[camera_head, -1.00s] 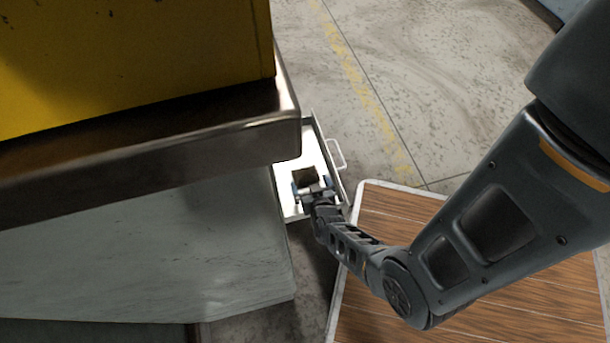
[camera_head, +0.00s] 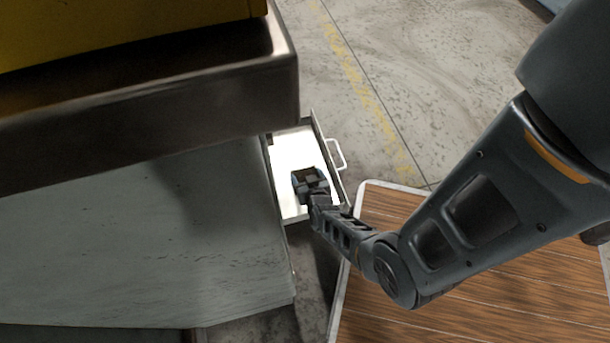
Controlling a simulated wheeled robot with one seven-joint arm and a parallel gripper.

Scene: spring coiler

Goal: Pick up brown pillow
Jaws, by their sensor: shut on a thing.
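The brown pillow (camera_head: 309,175) shows as a small dark brown patch between my gripper's jaws, over the open drawer (camera_head: 288,151) with a white bottom. My gripper (camera_head: 310,181) is shut on the pillow. Most of the pillow is hidden by the jaws. I cannot tell how high it is above the drawer's bottom.
The drawer sticks out of a grey cabinet (camera_head: 140,250) with a thick metal top edge (camera_head: 150,125) close on the left. Its white handle (camera_head: 337,155) faces right. A wooden-topped surface (camera_head: 480,285) lies below my arm. Bare concrete floor is beyond.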

